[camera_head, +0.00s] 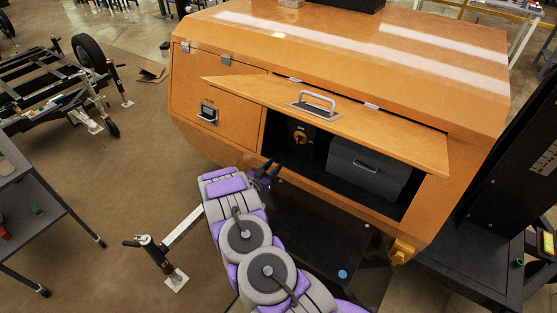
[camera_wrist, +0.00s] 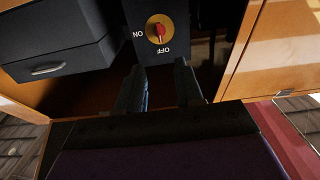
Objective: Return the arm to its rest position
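My gripper (camera_head: 268,171) is at the end of my purple and grey arm, in front of the lower edge of the orange light tower cabinet (camera_head: 218,155). In the wrist view my gripper (camera_wrist: 158,85) has two dark fingers spread apart with nothing between them. A red and yellow rotary switch (camera_wrist: 157,30) sits on a dark panel beyond the fingertips, with ON and OFF printed beside it. The fingers look apart from it. The switch also shows in the head view (camera_head: 299,138), inside the open compartment.
The orange door (camera_head: 350,118) is raised above the compartment. A grey drawer box (camera_head: 368,168) stands right of the switch. A jack stand (camera_head: 160,260) and a dark cart (camera_head: 35,205) are at left. Open brown floor (camera_head: 130,185) lies between cart and cabinet.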

